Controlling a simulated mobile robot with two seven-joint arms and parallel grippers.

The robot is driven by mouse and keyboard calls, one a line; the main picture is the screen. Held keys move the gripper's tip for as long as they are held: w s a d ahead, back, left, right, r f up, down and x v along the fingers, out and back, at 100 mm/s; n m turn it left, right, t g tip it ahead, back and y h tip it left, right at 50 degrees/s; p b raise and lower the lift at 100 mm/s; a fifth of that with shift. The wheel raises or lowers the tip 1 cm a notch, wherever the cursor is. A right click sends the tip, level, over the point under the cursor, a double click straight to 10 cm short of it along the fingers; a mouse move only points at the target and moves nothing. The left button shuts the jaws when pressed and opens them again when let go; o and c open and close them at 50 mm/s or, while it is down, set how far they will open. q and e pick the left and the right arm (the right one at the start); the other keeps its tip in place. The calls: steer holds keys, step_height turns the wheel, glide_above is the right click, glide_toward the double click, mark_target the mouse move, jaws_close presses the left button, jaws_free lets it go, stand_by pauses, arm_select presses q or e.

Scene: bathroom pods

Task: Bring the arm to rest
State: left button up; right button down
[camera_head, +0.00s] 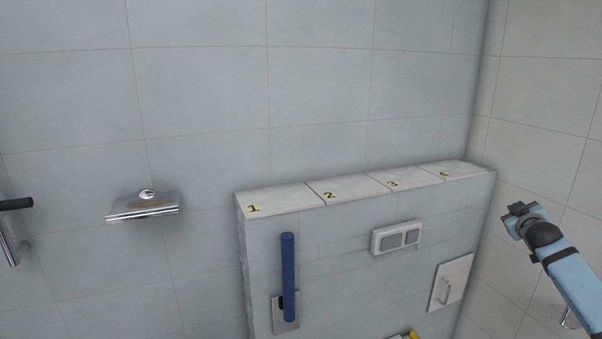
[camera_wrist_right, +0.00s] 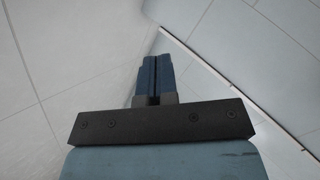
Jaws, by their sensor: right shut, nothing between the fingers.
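My right arm comes in from the right edge of the head view, beside the right wall. My right gripper (camera_head: 518,210) is at its upper end, to the right of the numbered ledge and apart from it. In the right wrist view the two blue fingers of the right gripper (camera_wrist_right: 154,62) lie together with nothing between them. Tiled surfaces fill the background there. My left gripper is in neither view.
A ledge (camera_head: 346,184) numbered 1 to 4 tops a low tiled wall. Below it are a blue bar (camera_head: 288,277), a flush plate (camera_head: 397,238) and a white panel with a handle (camera_head: 451,282). A chrome paper holder (camera_head: 143,206) is at left. The ledge is bare.

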steer(key=s+a+f+n+g+y, duration=0.1)
steer(key=s+a+f+y, duration=0.1)
steer(key=s+a+f, duration=0.6)
steer(key=s+a+f+g+y, duration=0.1)
steer(key=s+a+f+y, duration=0.25)
steer(key=a+f, duration=0.75)
steer(key=s+a+f+n+y, duration=0.1)
steer(key=s+a+f, duration=0.6)
steer(key=a, duration=0.4)
steer(key=s+a+f+m+g+y, duration=0.1)
steer(key=s+a+y, duration=0.1)
steer(key=s+a, duration=0.85)
steer(key=s+a+f+m+g+y, duration=0.15)
steer(key=s+a, duration=0.55)
steer(key=s, duration=0.7)
arm_select(q)
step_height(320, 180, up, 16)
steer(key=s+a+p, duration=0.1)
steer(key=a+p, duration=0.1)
steer(key=p, duration=2.2)
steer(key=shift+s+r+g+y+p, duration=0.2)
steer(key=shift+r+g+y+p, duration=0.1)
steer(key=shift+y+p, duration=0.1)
arm_select(e)
step_height(320, 180, up, 16)
steer(key=s+d, duration=0.1)
steer(key=d, duration=0.1)
steer(key=shift+h, duration=0.4)
